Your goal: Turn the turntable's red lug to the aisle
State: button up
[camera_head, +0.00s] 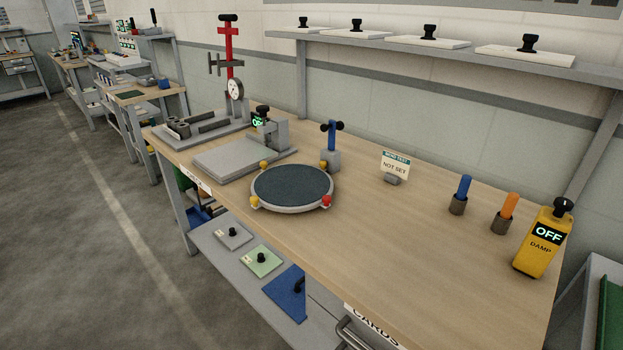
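The turntable (292,186) is a round disc with a dark top and a pale rim, lying flat on the wooden workbench (400,250). The red lug (327,200) is on its rim at the front right in the picture. Yellow or orange lugs show on the rim at the front left (255,202), back left (264,164) and back right (323,164). The aisle (100,220) is the grey floor with a pale line to the left of the bench. My gripper is not in view.
A grey plate (230,160) with a clamp block stands just behind the turntable. A blue-topped post (331,150) stands close at its back right. A "NOT SET" sign (395,166) and a yellow "OFF DAMP" box (543,243) are farther right.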

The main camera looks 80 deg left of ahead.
aim_at(289, 188)
jog(key=k+j+u, duration=0.15)
jog(key=k+u, duration=0.25)
jog(key=k+j+u, duration=0.2)
jog(key=u, duration=2)
jog(key=i+j+z, duration=0.15)
jog(key=i+j, duration=0.2)
jog(key=i+j+z, duration=0.2)
jog(key=i+j, duration=0.15)
jog(key=j, duration=0.25)
